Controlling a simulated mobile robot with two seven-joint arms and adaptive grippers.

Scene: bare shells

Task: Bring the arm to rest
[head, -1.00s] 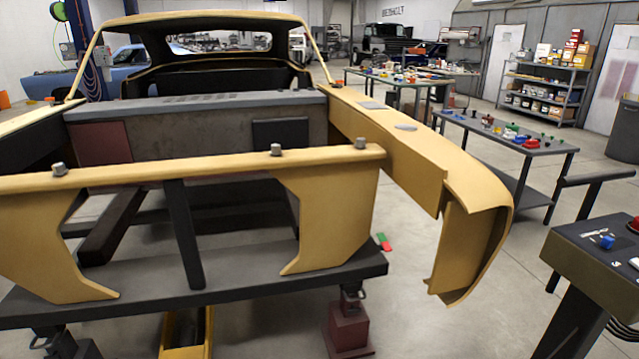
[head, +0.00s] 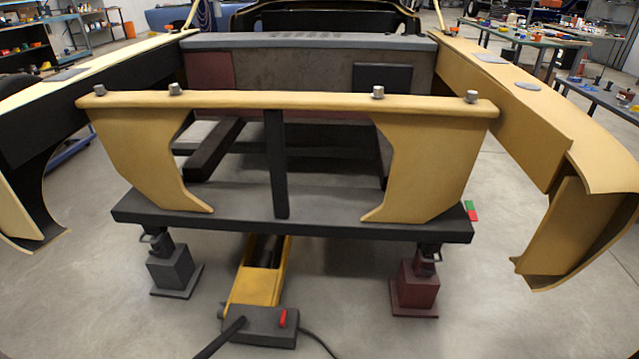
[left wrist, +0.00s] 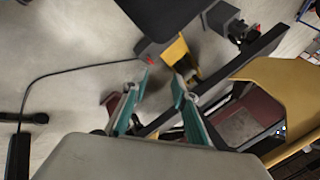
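My left gripper (left wrist: 160,84) shows in the left wrist view with its two teal fingers apart and nothing between them. It hangs in free space in front of the bare car shell. Behind the fingers, the yellow jack (left wrist: 176,50) and a dark beam show at an angle. The head view shows neither gripper, and my right gripper is out of view.
The tan front panel (head: 290,103) with several bolts stands over a dark beam (head: 330,212) on a grey stand (head: 170,272) and a red stand (head: 414,290). A yellow jack (head: 255,285) lies below. A fender (head: 580,215) juts out at right. Open floor surrounds it.

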